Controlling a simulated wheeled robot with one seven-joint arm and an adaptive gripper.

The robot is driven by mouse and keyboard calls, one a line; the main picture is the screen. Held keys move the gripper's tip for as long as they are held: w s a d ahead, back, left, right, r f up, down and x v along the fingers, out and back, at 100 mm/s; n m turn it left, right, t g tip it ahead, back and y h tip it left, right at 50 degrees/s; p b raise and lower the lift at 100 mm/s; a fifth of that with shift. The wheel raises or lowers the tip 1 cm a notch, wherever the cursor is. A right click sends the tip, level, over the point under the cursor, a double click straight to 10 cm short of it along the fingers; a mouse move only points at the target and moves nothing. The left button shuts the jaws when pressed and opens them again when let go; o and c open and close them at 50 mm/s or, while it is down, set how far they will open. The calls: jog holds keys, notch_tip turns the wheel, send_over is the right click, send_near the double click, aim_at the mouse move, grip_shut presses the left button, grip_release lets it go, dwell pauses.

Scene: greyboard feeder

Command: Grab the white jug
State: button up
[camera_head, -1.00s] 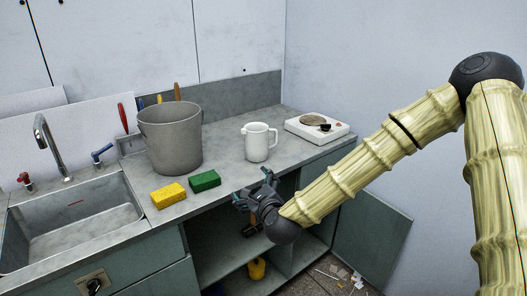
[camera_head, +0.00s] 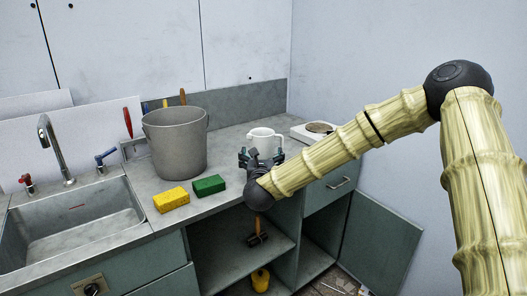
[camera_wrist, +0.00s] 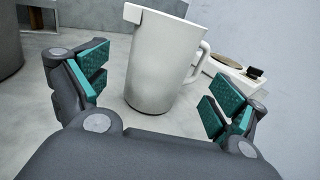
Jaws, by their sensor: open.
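The white jug (camera_head: 265,137) stands upright on the grey counter, and my gripper and arm partly hide its lower part in the head view. In the wrist view the jug (camera_wrist: 160,62) stands ahead, between and beyond the fingers, with its handle on the right and its spout at the upper left. My gripper (camera_head: 261,157) is open and empty, in front of the jug at about its height. In the wrist view the teal finger pads (camera_wrist: 158,97) are spread wide on either side of the jug. I see no clear contact.
A grey bucket (camera_head: 176,143) stands left of the jug. A yellow sponge (camera_head: 171,200) and a green sponge (camera_head: 208,185) lie at the counter's front edge. A white hotplate (camera_head: 312,133) is behind right, partly hidden by my arm. An open cabinet (camera_head: 228,262) is below.

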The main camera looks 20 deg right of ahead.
jog(key=shift+p+x, duration=0.3)
jog(key=shift+x, duration=3.25)
jog(key=shift+c, duration=0.3)
jog(key=c, duration=1.3)
jog(key=shift+c, duration=0.5)
jog(key=shift+r, duration=0.1)
